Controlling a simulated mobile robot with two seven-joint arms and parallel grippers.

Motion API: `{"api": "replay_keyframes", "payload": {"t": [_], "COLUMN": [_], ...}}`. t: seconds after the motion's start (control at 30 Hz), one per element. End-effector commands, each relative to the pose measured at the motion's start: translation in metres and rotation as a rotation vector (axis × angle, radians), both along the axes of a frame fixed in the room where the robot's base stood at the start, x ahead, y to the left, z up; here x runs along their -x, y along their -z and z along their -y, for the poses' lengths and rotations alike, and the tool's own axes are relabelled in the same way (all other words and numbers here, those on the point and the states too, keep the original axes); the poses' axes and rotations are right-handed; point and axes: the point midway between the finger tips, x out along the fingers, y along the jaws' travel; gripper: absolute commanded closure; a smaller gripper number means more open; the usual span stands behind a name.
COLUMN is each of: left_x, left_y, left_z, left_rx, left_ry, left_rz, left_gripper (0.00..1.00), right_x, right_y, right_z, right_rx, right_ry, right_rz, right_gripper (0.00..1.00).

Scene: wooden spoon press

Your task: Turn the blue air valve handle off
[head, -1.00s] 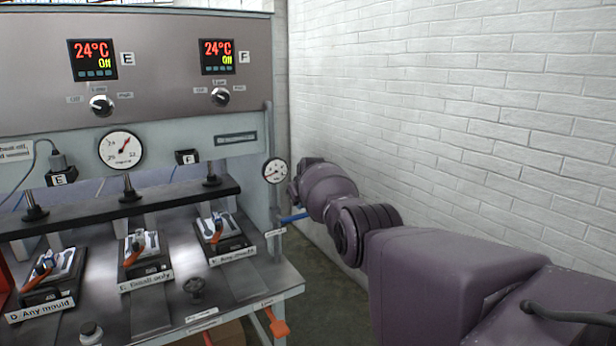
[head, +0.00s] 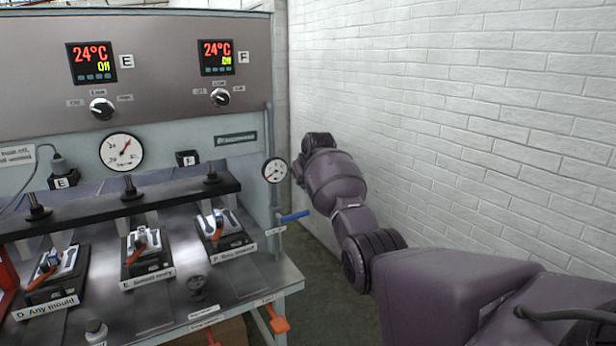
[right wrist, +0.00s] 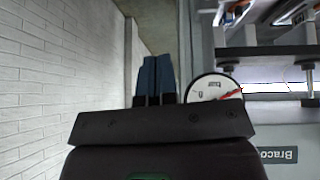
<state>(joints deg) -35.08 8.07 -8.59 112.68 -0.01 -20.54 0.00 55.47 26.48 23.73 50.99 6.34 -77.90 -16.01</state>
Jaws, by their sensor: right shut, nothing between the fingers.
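The blue air valve handle (head: 295,216) sticks out to the right from the vertical pipe at the press's right end, roughly level with its outer end slightly higher. My right gripper is above and beyond the handle in the head view, apart from it in the picture, its fingertips hidden there by my wrist. In the right wrist view my right gripper (right wrist: 157,62) shows two blue-grey fingers together, shut and empty. I cannot make out the handle in that view. My left gripper is not in view.
A small round gauge (head: 275,170) sits on the pipe above the handle. A white brick wall (head: 450,120) stands close on the right. The press bench (head: 245,290) carries several moulds on the left. An orange lever (head: 280,324) hangs at the bench's front right.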

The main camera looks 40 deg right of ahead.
Motion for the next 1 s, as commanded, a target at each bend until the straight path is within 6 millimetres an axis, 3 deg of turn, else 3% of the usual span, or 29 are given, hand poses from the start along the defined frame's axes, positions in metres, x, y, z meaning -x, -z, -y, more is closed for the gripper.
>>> {"api": "replay_keyframes", "payload": {"t": [0.4,1.0], "left_x": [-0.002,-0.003], "left_y": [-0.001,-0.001], "left_z": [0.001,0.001], "left_rx": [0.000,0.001], "left_ry": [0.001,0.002], "left_rz": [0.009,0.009], "left_gripper": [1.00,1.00], "right_x": [0.018,0.018], "right_y": [-0.026,-0.027], "right_z": [-0.001,-0.001], "right_rx": [0.001,-0.001], "right_ry": [0.000,0.003], "right_rz": [0.000,-0.001], "right_gripper": [1.00,1.00]}}
